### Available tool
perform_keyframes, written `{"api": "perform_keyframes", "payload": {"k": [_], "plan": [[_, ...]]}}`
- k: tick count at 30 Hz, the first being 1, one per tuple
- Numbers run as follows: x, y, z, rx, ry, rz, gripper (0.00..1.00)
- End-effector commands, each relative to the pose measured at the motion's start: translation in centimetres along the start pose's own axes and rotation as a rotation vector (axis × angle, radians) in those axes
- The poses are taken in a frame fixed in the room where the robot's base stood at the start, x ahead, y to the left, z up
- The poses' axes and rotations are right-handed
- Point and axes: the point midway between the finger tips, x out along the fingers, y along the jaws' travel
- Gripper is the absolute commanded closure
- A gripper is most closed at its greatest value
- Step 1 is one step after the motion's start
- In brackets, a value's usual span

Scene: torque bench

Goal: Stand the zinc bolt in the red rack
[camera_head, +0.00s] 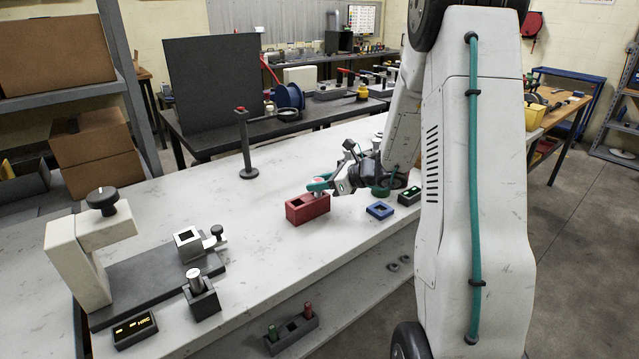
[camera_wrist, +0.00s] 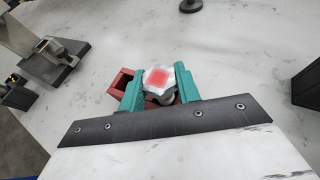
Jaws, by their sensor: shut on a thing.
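My gripper (camera_head: 321,184) is at the red rack (camera_head: 308,211) on the white bench. In the wrist view its teal fingers (camera_wrist: 160,88) are shut on the zinc bolt (camera_wrist: 158,77), a pale grey hex head with a red patch on top. The bolt is over the right part of the rack, whose left square opening shows empty in the wrist view (camera_wrist: 120,83). The bolt's lower end is hidden, so I cannot tell whether it is in the rack.
A blue square frame (camera_head: 380,210) and a small device with a green display (camera_head: 409,196) lie right of the rack. A dark post (camera_head: 247,145) stands behind. A white-armed fixture (camera_head: 80,255) and a dark block with a silver cylinder (camera_head: 202,300) are at left. Bare bench lies between.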

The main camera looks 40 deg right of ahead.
Motion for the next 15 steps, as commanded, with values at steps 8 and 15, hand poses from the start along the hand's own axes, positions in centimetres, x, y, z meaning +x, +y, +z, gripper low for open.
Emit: {"api": "perform_keyframes", "payload": {"k": [8,15], "plan": [[0.0,-0.01,0.02,0.0,0.0,0.0,0.42],[-0.43,-0.03,-0.03,0.001,0.0,-0.001,0.42]]}}
